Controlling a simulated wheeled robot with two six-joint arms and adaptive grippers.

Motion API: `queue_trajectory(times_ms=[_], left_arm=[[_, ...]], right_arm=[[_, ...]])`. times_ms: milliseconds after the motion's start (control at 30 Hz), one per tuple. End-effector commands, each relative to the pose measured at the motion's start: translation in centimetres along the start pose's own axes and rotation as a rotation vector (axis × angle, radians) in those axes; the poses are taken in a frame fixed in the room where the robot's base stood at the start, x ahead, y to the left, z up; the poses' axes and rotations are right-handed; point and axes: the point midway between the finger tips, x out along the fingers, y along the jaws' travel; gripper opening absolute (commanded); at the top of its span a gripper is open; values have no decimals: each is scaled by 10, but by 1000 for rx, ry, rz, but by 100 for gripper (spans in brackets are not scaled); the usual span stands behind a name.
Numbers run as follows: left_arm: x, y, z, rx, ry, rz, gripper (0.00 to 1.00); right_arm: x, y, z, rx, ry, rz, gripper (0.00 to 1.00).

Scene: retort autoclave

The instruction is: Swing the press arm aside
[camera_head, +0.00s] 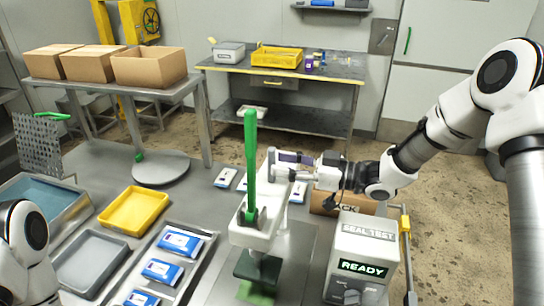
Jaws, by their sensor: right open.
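The press stands at the front middle of the grey table, with a white press arm (257,233) above a dark green pressing block (257,268). An upright green lever (250,165) rises from the press arm. My right gripper (283,166) reaches in from the right and is open, just right of the lever, by the far end of the white arm. I cannot tell whether it touches the arm. My left gripper is out of view; only part of my left arm shows at the lower left.
A seal-test box (361,250) reading READY stands right of the press, with a cardboard box (340,203) behind it. Left of the press are a metal tray (205,238) with blue-white pouches, a yellow tray (134,211) and a grey tray (90,262). More pouches lie behind the press.

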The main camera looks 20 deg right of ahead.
Motion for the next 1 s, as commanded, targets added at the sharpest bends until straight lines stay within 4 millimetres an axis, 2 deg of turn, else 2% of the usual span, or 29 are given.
queue_trajectory(times_ms=[100,200,467,500,600,1000], left_arm=[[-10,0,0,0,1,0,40],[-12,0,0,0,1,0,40],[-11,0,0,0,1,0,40],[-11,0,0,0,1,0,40],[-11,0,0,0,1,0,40],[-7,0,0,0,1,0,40]], right_arm=[[22,-1,-2,-1,-4,-3,46],[31,0,-1,0,-2,-1,46],[33,0,0,1,1,0,46],[33,0,0,1,1,0,32],[33,0,0,1,1,0,0],[35,1,2,0,-1,18,0]])
